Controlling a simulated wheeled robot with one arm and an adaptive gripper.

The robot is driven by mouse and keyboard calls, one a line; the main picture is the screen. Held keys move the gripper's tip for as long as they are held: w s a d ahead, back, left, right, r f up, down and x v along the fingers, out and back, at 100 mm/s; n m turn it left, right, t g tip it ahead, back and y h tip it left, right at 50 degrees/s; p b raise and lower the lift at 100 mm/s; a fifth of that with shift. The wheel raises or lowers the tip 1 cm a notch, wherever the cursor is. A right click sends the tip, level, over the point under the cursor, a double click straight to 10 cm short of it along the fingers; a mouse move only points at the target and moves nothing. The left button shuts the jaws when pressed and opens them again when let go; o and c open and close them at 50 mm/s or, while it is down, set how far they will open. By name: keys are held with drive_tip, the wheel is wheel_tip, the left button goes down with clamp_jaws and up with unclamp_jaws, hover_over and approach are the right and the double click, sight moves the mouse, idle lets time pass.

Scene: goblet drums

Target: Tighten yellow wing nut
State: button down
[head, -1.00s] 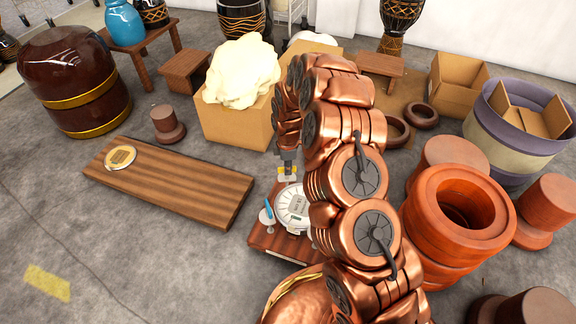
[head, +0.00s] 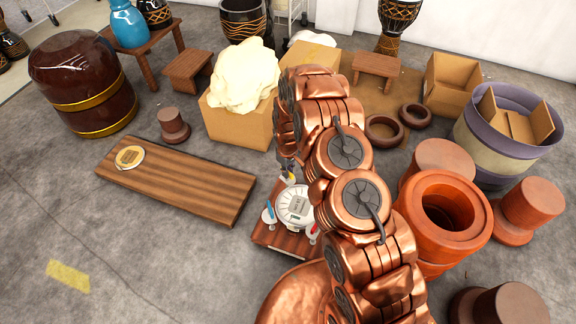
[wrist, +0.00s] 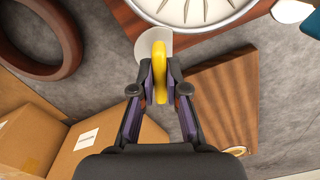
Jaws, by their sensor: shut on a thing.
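The yellow wing nut (wrist: 160,62) stands upright between my fingertips in the wrist view. My gripper (wrist: 160,88) is shut on it, with a dark finger on each side. A pale rounded tab (wrist: 146,48) lies behind the nut, at the edge of a wooden board. A white round drum head with a metal rim (wrist: 192,8) is just beyond it. In the head view the same white round piece (head: 296,203) sits on a small reddish wooden stand (head: 270,238). My arm hides most of the gripper and nut there. The nut's thread is hidden.
A long wooden board (head: 180,182) with a round yellow-topped piece lies left of the stand. A cardboard box (head: 235,124) with a cream lump stands behind. Orange-red drum shells (head: 443,218) stand right. Blue-handled and red-handled tools stand on the stand. Grey floor is open at front left.

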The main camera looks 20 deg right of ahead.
drive_tip(key=m+p, duration=0.1)
drive_tip(key=m, duration=0.1)
drive_tip(key=m+p, duration=0.1)
drive_tip(key=p, duration=0.1)
drive_tip(key=shift+s+r+m, duration=0.2)
drive_tip(key=shift+m, duration=0.2)
drive_tip(key=m+p, duration=0.4)
drive_tip(key=shift+a+m, duration=0.1)
drive_tip(key=shift+m, duration=0.2)
drive_tip(key=m+p, duration=0.3)
drive_tip(key=m, duration=0.1)
drive_tip(key=shift+w+p, duration=0.15)
drive_tip(key=shift+p, duration=0.2)
drive_tip(key=shift+f+m+p, duration=0.2)
drive_tip(key=shift+m+p, duration=0.7)
drive_tip(key=shift+m, duration=0.4)
drive_tip(key=c, duration=1.2)
unclamp_jaws()
drive_tip(key=shift+a, duration=0.1)
